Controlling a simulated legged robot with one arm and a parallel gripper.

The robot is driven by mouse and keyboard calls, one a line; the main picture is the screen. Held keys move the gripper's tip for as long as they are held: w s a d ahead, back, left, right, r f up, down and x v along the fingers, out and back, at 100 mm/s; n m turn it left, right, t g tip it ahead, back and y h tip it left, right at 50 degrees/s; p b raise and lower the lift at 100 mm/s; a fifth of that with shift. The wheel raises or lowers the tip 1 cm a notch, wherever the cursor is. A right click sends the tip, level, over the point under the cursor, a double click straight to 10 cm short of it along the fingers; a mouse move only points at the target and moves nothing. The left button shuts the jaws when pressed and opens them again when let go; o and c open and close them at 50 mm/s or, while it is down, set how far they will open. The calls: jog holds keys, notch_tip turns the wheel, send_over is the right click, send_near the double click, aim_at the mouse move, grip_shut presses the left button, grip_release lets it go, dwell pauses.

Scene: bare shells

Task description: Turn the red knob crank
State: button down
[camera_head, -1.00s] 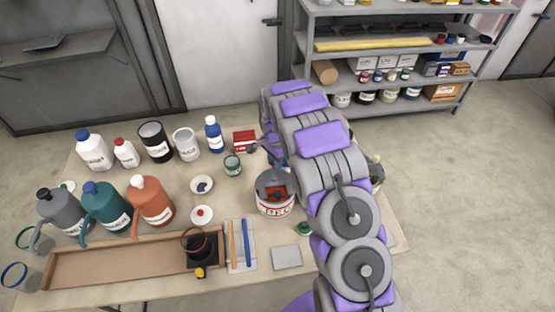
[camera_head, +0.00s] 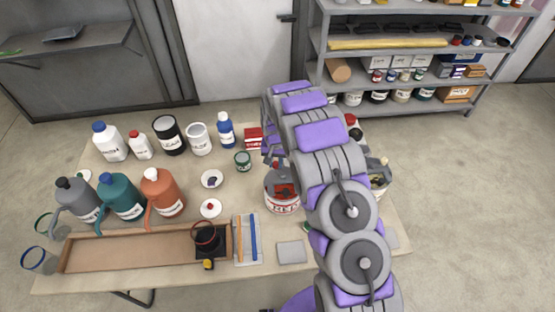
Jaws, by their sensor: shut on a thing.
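A white can (camera_head: 283,204) with red lettering stands on the table, just left of my arm. A red part (camera_head: 285,191), which looks like the red knob crank, shows at its mouth among grey parts. My gripper (camera_head: 277,172) reaches down over the can from the arm's far end and appears shut on this red part. The arm and the small size hide the exact contact and the crank's angle.
The table holds several bottles and jugs (camera_head: 122,196) on the left, a long wooden tray (camera_head: 130,254) in front, and a black stand (camera_head: 209,240). More cans (camera_head: 379,172) stand right of my arm. A shelf rack (camera_head: 400,62) is behind.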

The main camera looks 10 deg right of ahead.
aim_at(274, 163)
jog(key=shift+w+a+r+n, duration=0.1)
jog(key=shift+a+r+n, duration=0.05)
jog(key=shift+n, duration=0.35)
jog(key=c, duration=0.9)
grip_release()
jog(key=shift+a, duration=0.15)
notch_tip(274, 163, up, 17)
jog(key=p, duration=0.1)
